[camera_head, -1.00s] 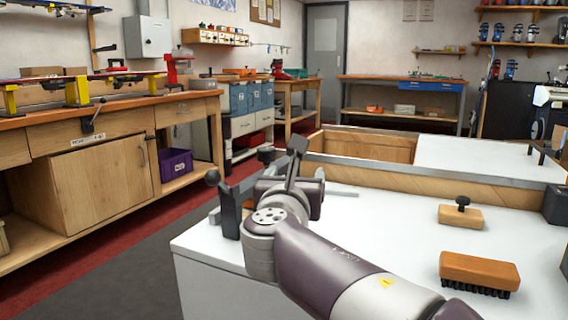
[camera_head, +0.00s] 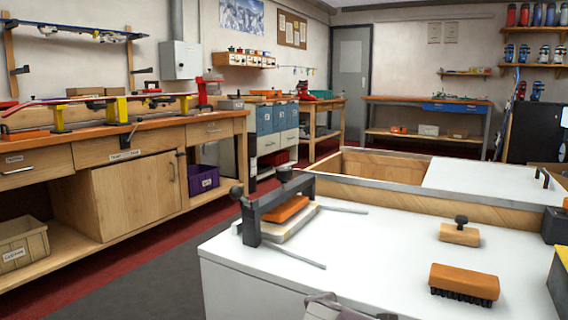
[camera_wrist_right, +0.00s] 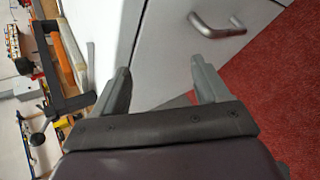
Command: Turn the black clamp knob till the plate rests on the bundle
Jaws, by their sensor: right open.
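The clamp is a dark frame (camera_head: 274,202) at the left end of the white bench top. A black knob (camera_head: 284,173) sits on its top bar, and a dark ball (camera_head: 236,192) shows at its left end. An orange slab (camera_head: 287,209) lies over a pale block (camera_head: 282,229) under the frame; I cannot tell whether a plate touches the bundle. The frame also shows at the left of the right wrist view (camera_wrist_right: 60,62). My right gripper (camera_wrist_right: 160,84) is open and empty, apart from the clamp, before the bench's front. My left gripper is out of view.
Thin grey rods (camera_head: 297,256) lie by the clamp. An orange-brown brush (camera_head: 465,281) and a wooden block with a black knob (camera_head: 460,233) stand to the right. The bench top (camera_head: 385,245) between is clear. A drawer handle (camera_wrist_right: 215,28) shows in the wrist view.

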